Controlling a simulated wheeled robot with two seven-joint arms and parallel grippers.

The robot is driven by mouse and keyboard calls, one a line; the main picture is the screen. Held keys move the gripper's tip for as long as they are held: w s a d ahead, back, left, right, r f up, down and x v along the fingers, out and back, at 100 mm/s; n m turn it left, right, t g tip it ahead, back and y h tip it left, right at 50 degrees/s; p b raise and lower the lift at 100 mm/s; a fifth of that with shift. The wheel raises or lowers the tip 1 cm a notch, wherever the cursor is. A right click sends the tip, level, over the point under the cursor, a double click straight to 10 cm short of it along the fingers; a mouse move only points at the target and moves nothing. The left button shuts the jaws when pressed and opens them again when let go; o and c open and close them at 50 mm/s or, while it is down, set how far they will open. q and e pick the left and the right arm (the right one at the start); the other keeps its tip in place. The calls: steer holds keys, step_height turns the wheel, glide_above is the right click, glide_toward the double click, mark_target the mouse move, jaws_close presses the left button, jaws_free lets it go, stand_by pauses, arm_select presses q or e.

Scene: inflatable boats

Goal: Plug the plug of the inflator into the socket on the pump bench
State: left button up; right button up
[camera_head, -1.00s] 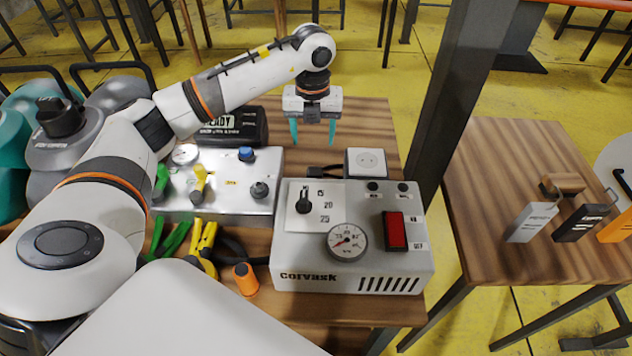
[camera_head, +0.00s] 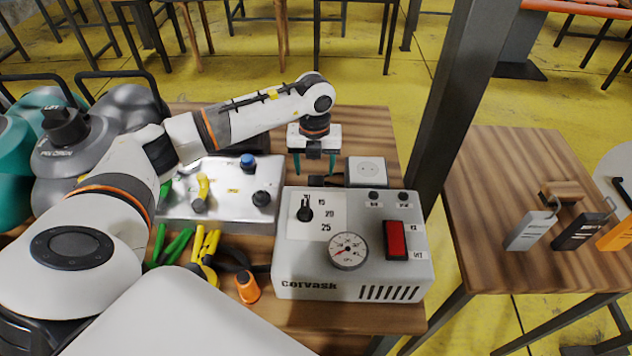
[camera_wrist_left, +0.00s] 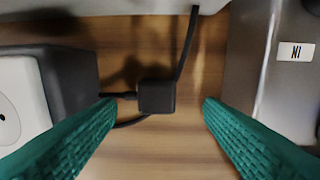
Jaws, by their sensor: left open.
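The plug (camera_wrist_left: 157,97) is a small black block lying on the wooden bench top. In the head view it shows as a dark shape (camera_head: 318,181) just left of the socket. The socket (camera_head: 367,169) is a white-faced box behind the Corvask unit; in the left wrist view its white face and dark side (camera_wrist_left: 20,95) are at the left. My left gripper (camera_head: 314,168) is open above the plug, its green fingers pointing down. In the left wrist view the plug is between the spread fingers, with gaps on both sides. My right gripper is not in view.
The grey Corvask unit (camera_head: 350,285), with gauge and red switch, stands in front of the plug. A metal panel (camera_head: 225,205) with knobs is left of it. Pliers (camera_head: 205,245) and an orange-capped item (camera_head: 247,284) lie nearby. A dark post (camera_head: 450,110) rises at the right.

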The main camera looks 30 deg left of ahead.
mark_target(316, 179)
arm_select(q)
steer(key=shift+w+d+f+p, duration=0.1)
steer(key=shift+f+p, duration=0.5)
steer(key=shift+f, duration=2.05)
steer(key=c, duration=1)
step_height(316, 179, up, 10)
steer(key=shift+r+b, duration=0.1)
steer(key=shift+b, duration=0.55)
